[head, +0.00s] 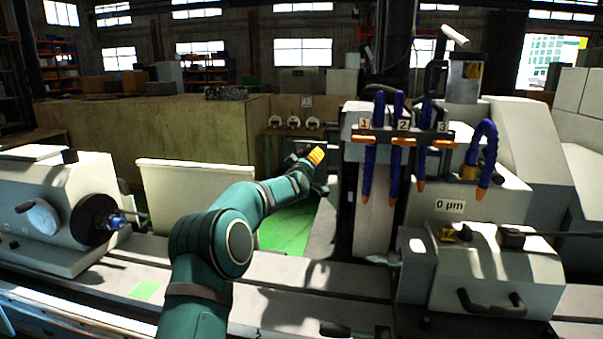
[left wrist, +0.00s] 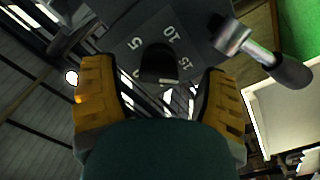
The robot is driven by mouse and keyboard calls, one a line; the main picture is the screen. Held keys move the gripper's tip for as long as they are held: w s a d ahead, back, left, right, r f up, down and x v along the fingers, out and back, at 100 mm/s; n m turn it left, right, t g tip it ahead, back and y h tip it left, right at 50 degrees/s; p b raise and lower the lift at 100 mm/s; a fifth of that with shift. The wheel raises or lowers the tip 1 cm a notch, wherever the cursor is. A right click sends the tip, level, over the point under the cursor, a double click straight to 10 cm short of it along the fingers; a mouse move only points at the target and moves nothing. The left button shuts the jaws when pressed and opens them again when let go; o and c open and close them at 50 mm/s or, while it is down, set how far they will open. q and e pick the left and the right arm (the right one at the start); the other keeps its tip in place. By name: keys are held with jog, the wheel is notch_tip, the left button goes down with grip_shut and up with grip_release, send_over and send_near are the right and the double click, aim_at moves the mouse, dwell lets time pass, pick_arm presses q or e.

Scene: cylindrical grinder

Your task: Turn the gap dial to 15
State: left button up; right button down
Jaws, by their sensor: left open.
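The gap dial shows in the left wrist view as a dark plate (left wrist: 115,28) with white numbers 5, 10 and 15 and a partly hidden 0. A dark rounded knob (left wrist: 158,60) stands out from it; I cannot tell which number it points at. My left gripper (left wrist: 160,85) is open, with one yellow finger on each side of the knob and visible gaps between. In the head view my left gripper (head: 317,156) is at the back of the machine, left of the upright wheel housing; the dial is not clear there. My right gripper is not in view.
A silver lever with a black grip (left wrist: 290,70) sticks out beside the dial. Blue coolant hoses (head: 380,150) with orange tips hang at the right. A "0 µm" label (head: 450,205) is on the right housing. A pale panel (head: 190,192) stands left of my arm.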

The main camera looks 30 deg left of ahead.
pick_arm(q)
jog(key=v, duration=0.9)
jog(key=shift+s, duration=0.3)
jog(key=shift+d, duration=0.1)
